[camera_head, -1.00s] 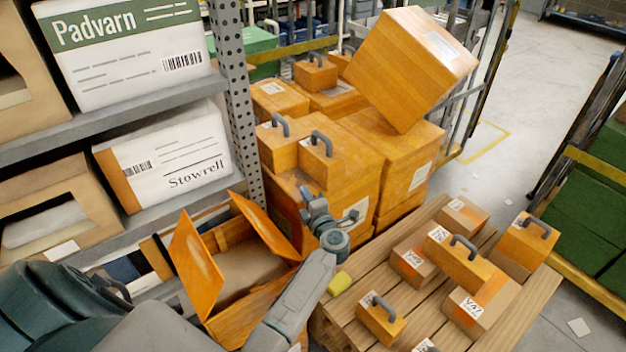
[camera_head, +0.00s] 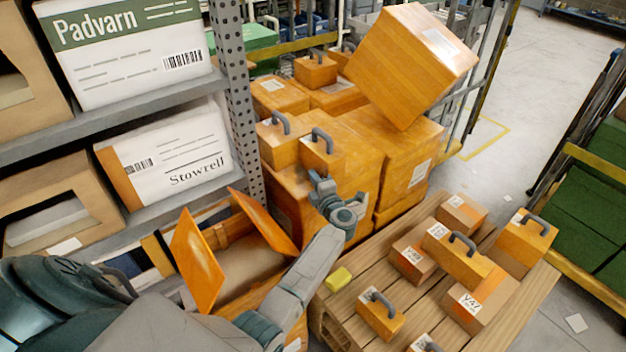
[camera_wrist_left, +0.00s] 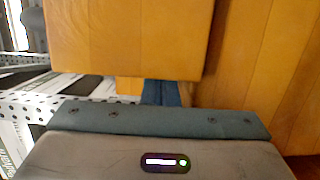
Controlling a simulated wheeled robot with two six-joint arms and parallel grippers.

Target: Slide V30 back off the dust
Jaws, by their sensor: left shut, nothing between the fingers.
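I cannot read V30 on any box, and I see no clear patch of dust. Two small orange boxes with grey handles, a left one (camera_head: 281,140) and a right one (camera_head: 322,153), sit on a large orange carton (camera_head: 350,188). My left gripper (camera_head: 317,178) is shut and empty, just in front of the right handled box, near its lower front edge. In the left wrist view the shut blue-grey fingers (camera_wrist_left: 165,93) point under an orange box face (camera_wrist_left: 130,40) close above. Whether they touch it I cannot tell. My right gripper is out of view.
A wooden pallet (camera_head: 333,297) at right bears several boxes, one labelled V47 (camera_head: 480,300), and a yellow block (camera_head: 338,279). An open orange carton (camera_head: 198,262) stands below my arm. A large box (camera_head: 410,65) leans tilted on the stack. A perforated rack post (camera_head: 238,90) is at left.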

